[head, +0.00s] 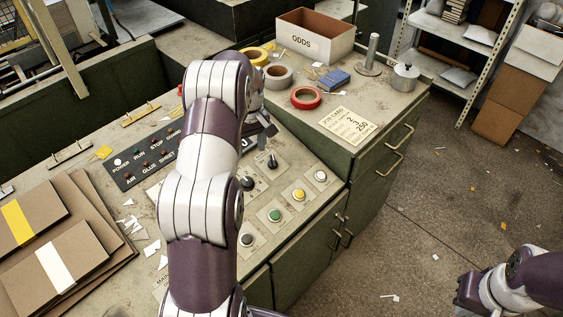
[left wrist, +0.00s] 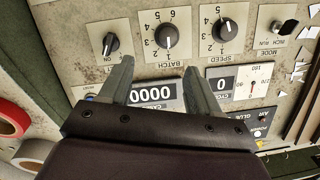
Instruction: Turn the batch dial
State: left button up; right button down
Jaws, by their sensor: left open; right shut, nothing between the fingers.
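The batch dial (left wrist: 166,38) is a round black knob with a ring of numbers, on the beige panel in the left wrist view. Its label reads upside down there. In the head view the dial (head: 247,183) shows just right of my left arm. My left gripper (left wrist: 158,72) is open and empty. Its fingertips are apart, below the dial in the wrist picture and over the counter display (left wrist: 152,93). They do not touch the dial. In the head view the left gripper (head: 264,126) is partly hidden by my arm. My right gripper's fingers do not show.
The speed dial (left wrist: 224,30) and the ON knob (left wrist: 109,43) flank the batch dial. Green (head: 275,215), yellow (head: 299,195) and other buttons sit nearer the panel's front. Tape rolls (head: 305,97) and an ODDS box (head: 314,37) stand behind. Greyboard stacks (head: 70,215) lie left.

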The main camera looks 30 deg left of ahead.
aim_at(248, 181)
pick_arm(q)
jog(key=s+f, duration=0.1)
jog(key=f, duration=0.1)
jog(key=s+f, duration=0.1)
jog(key=s, duration=0.1)
jog(key=shift+f+b, duration=0.35)
jog(key=shift+f, duration=0.05)
jog(key=f, duration=0.5)
jog(key=w+f+p, duration=0.1)
jog(key=f, duration=0.1)
jog(key=shift+a+f, duration=0.2)
jog(key=shift+s+f, duration=0.3)
jog(key=shift+w+f, duration=0.15)
pick_arm(e)
jog(key=shift+s+r, duration=0.2)
jog(key=shift+s, duration=0.45)
pick_arm(q)
jog(key=c, duration=1)
pick_arm(e)
jog(key=shift+a, duration=0.1)
